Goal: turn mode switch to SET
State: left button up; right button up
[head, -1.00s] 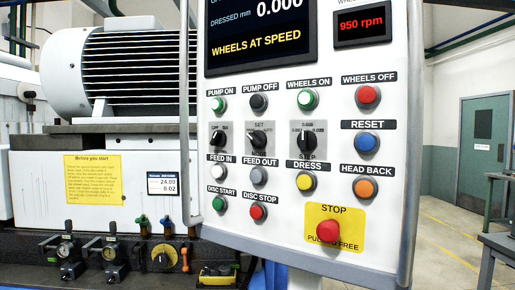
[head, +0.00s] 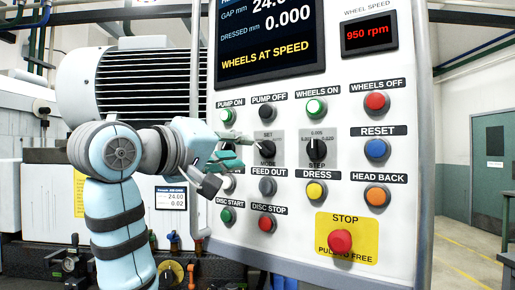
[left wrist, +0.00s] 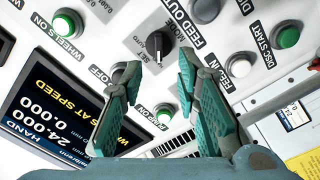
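The mode switch is a black rotary knob (head: 267,149) on a grey plate with SET printed above and MODE below. It sits on the white control panel (head: 405,215). Its exact pointer direction is hard to tell. In the left wrist view the knob (left wrist: 160,45) shows just beyond my fingertips, roughly between their lines. My left gripper (head: 241,152) is open and empty at the left side of the switch plate; its teal fingers also show spread in the left wrist view (left wrist: 161,60). No contact with the knob is visible. My right gripper is not in view.
The STEP knob (head: 317,147) is right of the mode switch. Buttons surround both, including FEED OUT (head: 267,186) below and PUMP OFF (head: 266,115) above. My left gripper covers the FEED IN area. A red STOP button (head: 340,242) is at lower right. The screen reads WHEELS AT SPEED.

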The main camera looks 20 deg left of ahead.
aim_at(263, 149)
pick_arm(q)
jog(key=p+x, duration=0.1)
jog(key=x, duration=0.5)
jog(key=shift+w+d+r, duration=0.15)
jog(key=shift+w+d, duration=0.15)
jog(key=shift+w, duration=0.45)
grip_shut()
